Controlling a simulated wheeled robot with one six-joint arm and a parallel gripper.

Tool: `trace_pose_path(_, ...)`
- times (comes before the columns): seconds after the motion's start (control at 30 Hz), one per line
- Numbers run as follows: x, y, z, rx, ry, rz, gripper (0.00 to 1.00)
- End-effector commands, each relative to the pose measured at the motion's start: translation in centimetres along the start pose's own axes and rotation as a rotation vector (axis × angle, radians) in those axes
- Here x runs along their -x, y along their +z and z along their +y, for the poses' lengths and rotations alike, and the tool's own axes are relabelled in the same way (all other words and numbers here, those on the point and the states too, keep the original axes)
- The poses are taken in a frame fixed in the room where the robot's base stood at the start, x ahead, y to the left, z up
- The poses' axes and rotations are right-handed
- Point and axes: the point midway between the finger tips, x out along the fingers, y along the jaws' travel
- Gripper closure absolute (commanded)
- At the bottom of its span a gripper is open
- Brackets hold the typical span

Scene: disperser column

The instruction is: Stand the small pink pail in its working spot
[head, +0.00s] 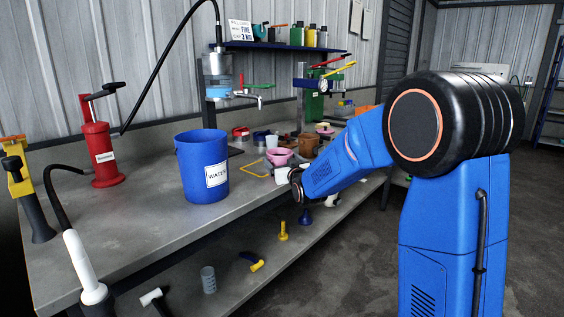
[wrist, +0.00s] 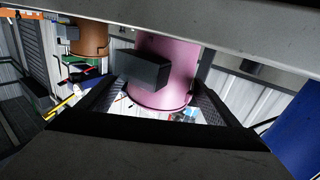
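The small pink pail (head: 279,157) stands on the grey workbench among small items, just beyond my arm's end in the head view. In the wrist view, which looks upside down, the pink pail (wrist: 175,75) fills the middle with its rim toward the bottom. A dark grey block (wrist: 143,68) covers part of its side. My gripper (wrist: 155,92) has its fingers spread, one toward each side of the pail. I cannot tell whether either finger touches it. In the head view my gripper (head: 297,186) is small and partly hidden at the bench's front edge.
A blue WATER bucket (head: 203,166) stands left of the pail. A brown pot (head: 307,146) is close on its right. The lower shelf (head: 235,260) holds loose tools.

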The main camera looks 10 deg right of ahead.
Motion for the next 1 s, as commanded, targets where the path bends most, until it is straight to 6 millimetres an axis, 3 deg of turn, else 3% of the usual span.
trace_pose_path(0.27,0.7,-0.3,0.0,0.000,0.000,-0.001,0.15)
trace_pose_path(0.7,8.3,-0.4,0.0,0.000,0.000,0.001,0.15)
trace_pose_path(1.0,11.6,-0.3,0.0,0.000,0.000,0.001,0.15)
